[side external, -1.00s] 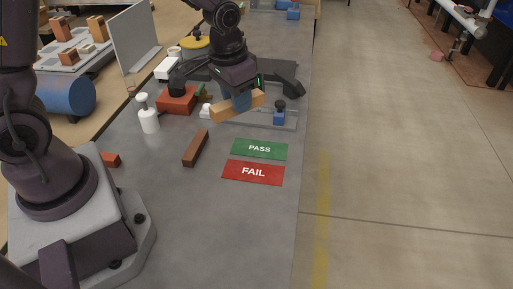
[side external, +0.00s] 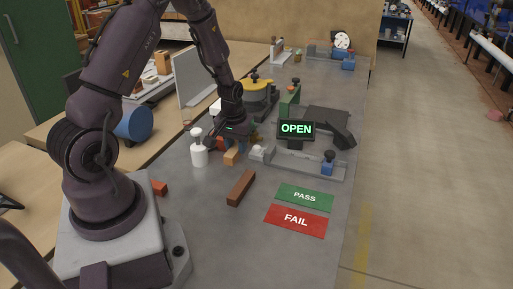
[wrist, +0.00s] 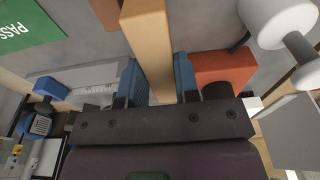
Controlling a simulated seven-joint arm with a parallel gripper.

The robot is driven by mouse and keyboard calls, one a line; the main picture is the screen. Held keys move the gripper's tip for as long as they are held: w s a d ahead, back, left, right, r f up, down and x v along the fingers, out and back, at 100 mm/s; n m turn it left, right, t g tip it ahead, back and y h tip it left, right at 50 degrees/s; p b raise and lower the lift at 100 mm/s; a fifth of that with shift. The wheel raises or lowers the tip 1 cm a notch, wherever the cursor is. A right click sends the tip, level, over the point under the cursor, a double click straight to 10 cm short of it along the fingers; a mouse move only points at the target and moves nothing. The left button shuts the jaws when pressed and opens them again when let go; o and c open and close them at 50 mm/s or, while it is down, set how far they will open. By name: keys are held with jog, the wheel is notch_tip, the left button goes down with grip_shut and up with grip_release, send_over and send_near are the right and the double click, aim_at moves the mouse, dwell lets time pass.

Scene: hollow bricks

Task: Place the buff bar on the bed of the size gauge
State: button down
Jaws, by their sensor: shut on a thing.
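The buff bar (side external: 231,157) is in my gripper (side external: 235,141), low over the bench and left of the size gauge; I cannot tell whether it touches the bench. In the wrist view the bar (wrist: 150,40) runs between the blue fingers of my gripper (wrist: 160,85), which is shut on it. The gauge's bed (side external: 300,168) is a grey rail with a blue block (side external: 327,168) at its right end. Its display (side external: 296,129) reads OPEN. The gauge (wrist: 95,84) also shows at left in the wrist view.
A white bottle (side external: 198,152) stands just left of my gripper. A brown bar (side external: 241,188) lies in front. Green PASS (side external: 305,197) and red FAIL (side external: 296,220) plates lie right of it. An orange-red block (wrist: 220,68) is beside my fingers.

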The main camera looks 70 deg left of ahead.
aim_at(239, 170)
jog(key=shift+f, duration=3.1)
jog(key=shift+f, duration=0.1)
jog(key=c, duration=1.1)
grip_release()
